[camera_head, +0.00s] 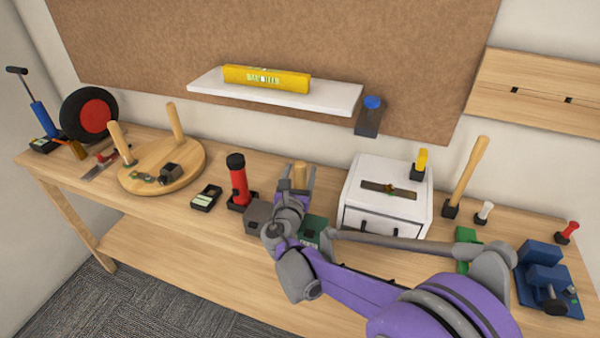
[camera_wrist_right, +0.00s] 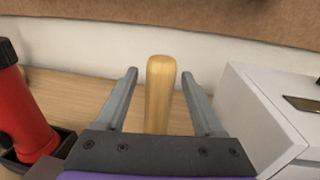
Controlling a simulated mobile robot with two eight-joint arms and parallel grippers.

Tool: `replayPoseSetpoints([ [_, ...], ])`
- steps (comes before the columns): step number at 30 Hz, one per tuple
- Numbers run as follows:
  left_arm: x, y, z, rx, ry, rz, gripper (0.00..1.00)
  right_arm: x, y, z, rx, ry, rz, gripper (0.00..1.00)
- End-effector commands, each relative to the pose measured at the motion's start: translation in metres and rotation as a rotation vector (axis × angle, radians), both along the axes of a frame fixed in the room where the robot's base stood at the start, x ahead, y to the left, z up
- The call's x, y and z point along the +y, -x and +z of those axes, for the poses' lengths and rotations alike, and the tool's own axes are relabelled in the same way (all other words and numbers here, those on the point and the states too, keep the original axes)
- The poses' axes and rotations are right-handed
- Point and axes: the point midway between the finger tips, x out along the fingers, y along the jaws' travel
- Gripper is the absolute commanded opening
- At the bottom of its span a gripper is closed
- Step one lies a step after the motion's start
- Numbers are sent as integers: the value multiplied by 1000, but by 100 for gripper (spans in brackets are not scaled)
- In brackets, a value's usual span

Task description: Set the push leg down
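The push leg is a pale wooden peg (camera_head: 299,175) standing roughly upright at the back of the bench, left of the white box. It also shows in the right wrist view (camera_wrist_right: 160,88). My right gripper (camera_head: 302,184) is around it, with one finger on each side. In the wrist view, there is a gap between the leg and each finger (camera_wrist_right: 160,76), so the gripper is open. The leg's lower end is hidden behind the gripper. A round wooden seat (camera_head: 190,165) with two similar legs lies on the bench to the left. My left gripper is out of view.
A red flashlight (camera_head: 239,182) stands close left of the gripper. A white box (camera_head: 385,212) stands close on its right. A white shelf (camera_head: 335,97) with a yellow level hangs above. A blue vise (camera_head: 545,275) is at the far right. The front left bench strip is clear.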

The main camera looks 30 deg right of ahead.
Motion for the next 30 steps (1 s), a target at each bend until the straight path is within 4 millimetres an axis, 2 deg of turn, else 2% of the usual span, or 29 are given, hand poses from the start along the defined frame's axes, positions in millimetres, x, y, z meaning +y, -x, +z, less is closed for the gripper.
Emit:
replayPoseSetpoints([
  [8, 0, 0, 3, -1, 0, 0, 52, 2, 2, 4, 0, 0, 1, 70],
  [11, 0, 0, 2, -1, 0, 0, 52, 12, 13, 3, -1, -1, 2, 70],
  [21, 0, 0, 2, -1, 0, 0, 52, 60, 68, 3, 0, 0, 4, 70],
  [30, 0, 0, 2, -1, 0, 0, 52, 78, 91, 3, 0, -1, 1, 70],
])
